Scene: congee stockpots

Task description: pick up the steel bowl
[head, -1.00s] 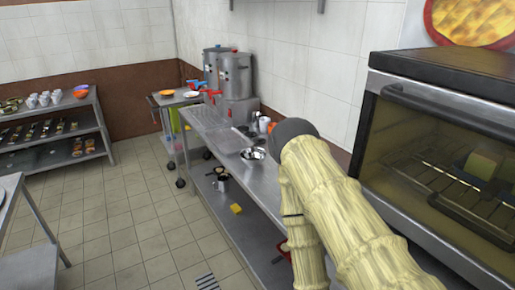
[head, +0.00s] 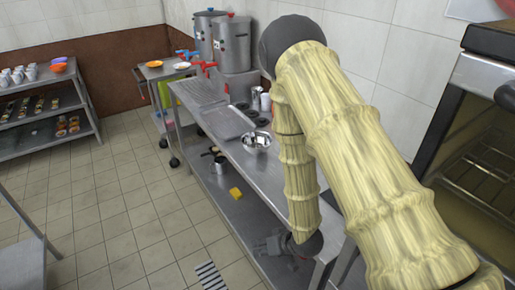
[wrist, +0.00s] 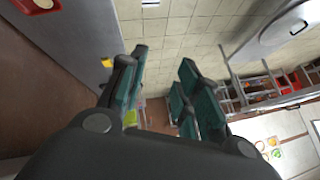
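The steel bowl (head: 256,143) sits upright on the steel counter (head: 262,178), near its middle, and looks shiny and empty. My gripper (head: 268,246) hangs low at the counter's front side, nearer to me than the bowl and apart from it. In the wrist view my gripper (wrist: 158,78) has its two dark green fingers spread wide with nothing between them. I cannot clearly make out the bowl in the wrist view.
A yellow block (head: 236,194) and a steel pot (head: 220,165) are on the lower shelf. Dark round items and a white container (head: 256,97) stand behind the bowl. Tall steel stockpots (head: 232,45) stand at the counter's far end. An oven (head: 480,140) is at right.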

